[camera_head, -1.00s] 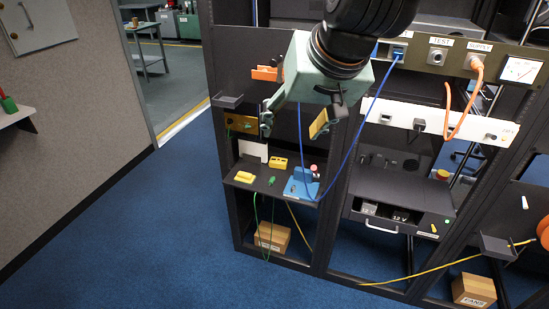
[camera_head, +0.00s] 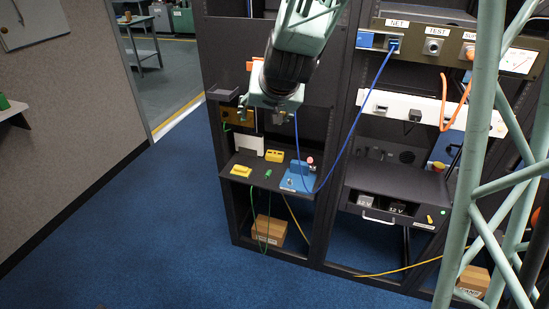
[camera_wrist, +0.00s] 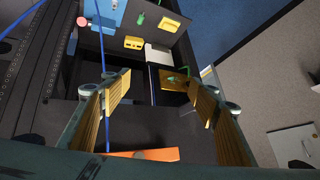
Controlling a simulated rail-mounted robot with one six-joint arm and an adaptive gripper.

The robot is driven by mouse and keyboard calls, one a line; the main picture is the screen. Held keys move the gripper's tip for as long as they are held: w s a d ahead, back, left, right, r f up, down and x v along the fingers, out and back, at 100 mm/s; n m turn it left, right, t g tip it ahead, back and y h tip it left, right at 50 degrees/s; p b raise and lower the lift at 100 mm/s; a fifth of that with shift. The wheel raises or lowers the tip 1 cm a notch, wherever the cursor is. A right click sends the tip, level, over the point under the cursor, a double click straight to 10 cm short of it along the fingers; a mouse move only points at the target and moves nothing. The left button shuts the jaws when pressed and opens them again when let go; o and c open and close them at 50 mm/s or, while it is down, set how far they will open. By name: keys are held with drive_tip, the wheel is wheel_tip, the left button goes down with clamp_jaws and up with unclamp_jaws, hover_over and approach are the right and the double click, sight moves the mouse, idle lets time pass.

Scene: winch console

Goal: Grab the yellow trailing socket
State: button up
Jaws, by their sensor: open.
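Two yellow pieces lie on the dark shelf: a box with dark spots on its face (camera_head: 274,156) further back, and a plain-looking block (camera_head: 240,171) at the front left edge. I cannot tell which is the trailing socket. In the wrist view the spotted box (camera_wrist: 133,43) and the block (camera_wrist: 171,22) are at the top, beyond my fingers. My gripper (camera_wrist: 160,90) is open, with its wood-toned finger pads apart and nothing between them. In the head view it hangs above and behind the shelf, apart from both yellow pieces, its fingertips partly hidden.
A blue device (camera_head: 297,178) with a red knob sits right of the yellow pieces. A white card (camera_head: 249,144) stands behind them. A blue cable (camera_head: 366,105) hangs close to the arm's right. A green plug (camera_head: 268,174) sits at the shelf edge. An orange bar (camera_wrist: 143,154) is near my fingers.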

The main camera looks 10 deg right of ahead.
drive_tip(key=w+f+m+t+h, duration=0.1)
drive_tip(key=w+f, duration=0.8)
drive_tip(key=m+t+h+b, duration=0.1)
drive_tip(key=t+h, duration=0.2)
drive_tip(key=h, duration=0.2)
approach(274, 157)
drive_tip(key=s+a+r, duration=0.1)
drive_tip(key=r, duration=0.1)
drive_tip(key=shift+s+a+r, duration=0.3)
drive_tip(key=shift+s+a, duration=0.1)
drive_tip(key=shift+s+d+f, duration=0.15)
drive_tip(key=shift+d+f, duration=0.05)
drive_tip(key=shift+f, duration=0.6)
drive_tip(key=shift+b+x, duration=0.65)
drive_tip(key=shift+x, duration=3.65)
drive_tip(key=shift+d, duration=0.1)
drive_tip(key=shift+b+x, duration=0.5)
drive_tip(key=shift+x, duration=2.05)
drive_tip(key=shift+c, duration=0.5)
